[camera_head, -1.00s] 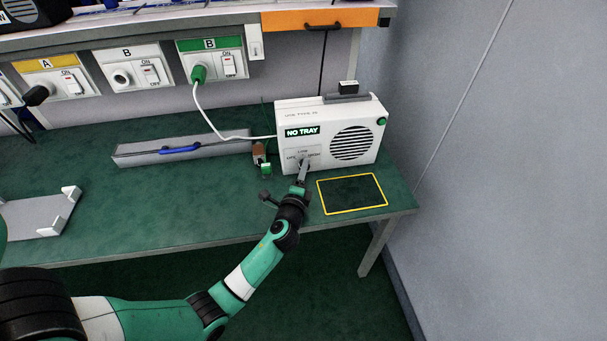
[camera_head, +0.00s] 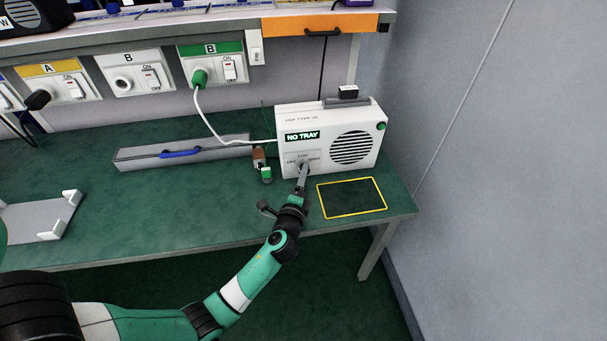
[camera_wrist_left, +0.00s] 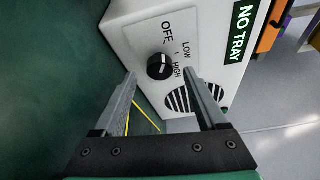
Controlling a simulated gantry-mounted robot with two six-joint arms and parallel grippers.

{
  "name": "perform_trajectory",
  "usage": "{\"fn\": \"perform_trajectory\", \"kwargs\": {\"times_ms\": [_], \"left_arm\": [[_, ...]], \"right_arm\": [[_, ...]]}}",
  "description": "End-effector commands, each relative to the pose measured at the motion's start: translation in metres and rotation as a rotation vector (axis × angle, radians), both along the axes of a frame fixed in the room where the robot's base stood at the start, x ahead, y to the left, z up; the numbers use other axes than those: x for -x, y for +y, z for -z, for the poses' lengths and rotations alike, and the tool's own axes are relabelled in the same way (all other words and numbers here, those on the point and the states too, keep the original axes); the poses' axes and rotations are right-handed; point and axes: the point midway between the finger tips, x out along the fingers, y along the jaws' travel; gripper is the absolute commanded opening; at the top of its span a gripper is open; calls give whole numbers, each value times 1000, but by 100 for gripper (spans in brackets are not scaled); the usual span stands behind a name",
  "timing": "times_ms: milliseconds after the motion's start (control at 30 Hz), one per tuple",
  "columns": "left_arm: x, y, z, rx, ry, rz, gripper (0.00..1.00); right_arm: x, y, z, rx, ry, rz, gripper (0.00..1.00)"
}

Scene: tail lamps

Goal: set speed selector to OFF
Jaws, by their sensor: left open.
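The speed selector is a round black knob (camera_wrist_left: 159,67) with a white mark on the front of a white machine (camera_head: 350,125). Its panel carries the labels OFF, LOW and HIGH. I cannot tell surely which label the mark faces. My left gripper (camera_head: 303,168) is in front of the machine, and its fingers largely hide the knob in the head view. In the left wrist view the fingers are open, one on each side of the knob's line, with the knob showing beyond the gap between their tips. The knob is not gripped. My right gripper is not in view.
A NO TRAY sign (camera_head: 302,136) is on the machine. A yellow-outlined area (camera_head: 352,197) lies on the green table (camera_head: 150,215) at right. A grey bar with a blue handle (camera_head: 181,153) lies left of the machine. A white cable (camera_head: 215,126) runs to a wall socket.

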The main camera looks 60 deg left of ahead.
Motion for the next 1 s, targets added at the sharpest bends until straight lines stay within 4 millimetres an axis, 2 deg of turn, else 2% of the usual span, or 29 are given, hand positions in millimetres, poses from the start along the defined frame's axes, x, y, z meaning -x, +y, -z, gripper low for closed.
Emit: {"fn": "perform_trajectory", "kwargs": {"times_ms": [33,200,400,533,1000], "left_arm": [[7,-9,-4,0,2,3,74],[32,-43,-6,0,4,4,74],[54,-71,-7,0,2,3,74],[59,-77,-8,0,1,1,74],[60,-77,-7,-1,1,-1,74]], "right_arm": [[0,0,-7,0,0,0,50],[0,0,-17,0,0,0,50],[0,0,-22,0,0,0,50],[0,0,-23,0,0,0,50],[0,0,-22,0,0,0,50]]}}
